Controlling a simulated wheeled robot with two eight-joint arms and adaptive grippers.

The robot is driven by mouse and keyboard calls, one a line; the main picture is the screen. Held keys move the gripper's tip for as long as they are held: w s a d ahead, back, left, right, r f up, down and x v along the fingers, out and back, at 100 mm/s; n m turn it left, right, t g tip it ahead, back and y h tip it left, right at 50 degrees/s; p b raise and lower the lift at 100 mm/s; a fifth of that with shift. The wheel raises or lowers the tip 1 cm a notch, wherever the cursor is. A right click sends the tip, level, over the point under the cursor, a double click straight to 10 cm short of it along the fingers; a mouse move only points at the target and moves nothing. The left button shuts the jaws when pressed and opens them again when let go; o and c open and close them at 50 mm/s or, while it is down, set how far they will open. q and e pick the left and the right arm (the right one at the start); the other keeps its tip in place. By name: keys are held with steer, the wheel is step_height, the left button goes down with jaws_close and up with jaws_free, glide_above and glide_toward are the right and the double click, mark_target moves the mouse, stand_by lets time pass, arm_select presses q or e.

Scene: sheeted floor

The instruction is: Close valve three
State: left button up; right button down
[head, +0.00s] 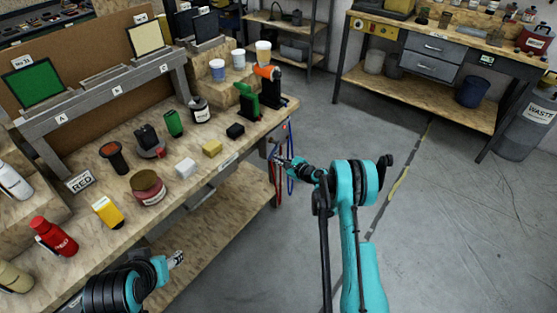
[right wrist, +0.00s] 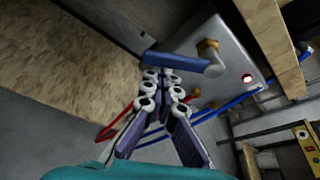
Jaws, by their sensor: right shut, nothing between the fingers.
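In the right wrist view, a blue lever handle (right wrist: 180,62) extends left from a brass valve fitting (right wrist: 208,48) on a grey metal panel (right wrist: 228,62). No number is readable on it, so I cannot tell which valve it is. My right gripper (right wrist: 160,76) is shut and empty, with its fingertips just below the lever. I cannot tell whether they touch it. In the head view my right gripper (head: 279,162) is at the workbench's right end, beside red and blue lines (head: 273,185). My left gripper (head: 177,257) is over the lower shelf; its finger opening is unclear.
The wooden workbench (head: 230,158) holds cups, bottles, small blocks and a green tool (head: 246,102). A red line (right wrist: 118,118) and a blue line (right wrist: 238,100) run behind my right fingers. Open floor (head: 440,230) lies right of my right arm.

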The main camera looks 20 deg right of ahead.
steer(key=r+m, duration=0.1)
steer(key=a+r+m+g+y, duration=0.1)
steer(key=m, duration=0.1)
steer(key=shift+s+a+r+y, duration=0.1)
steer(key=shift+s+y, duration=0.2)
steer(key=shift+s, duration=0.1)
steer(key=shift+r, duration=0.15)
steer(key=shift+a+r, duration=0.1)
steer(key=shift+r, duration=0.1)
stand_by(0.4)
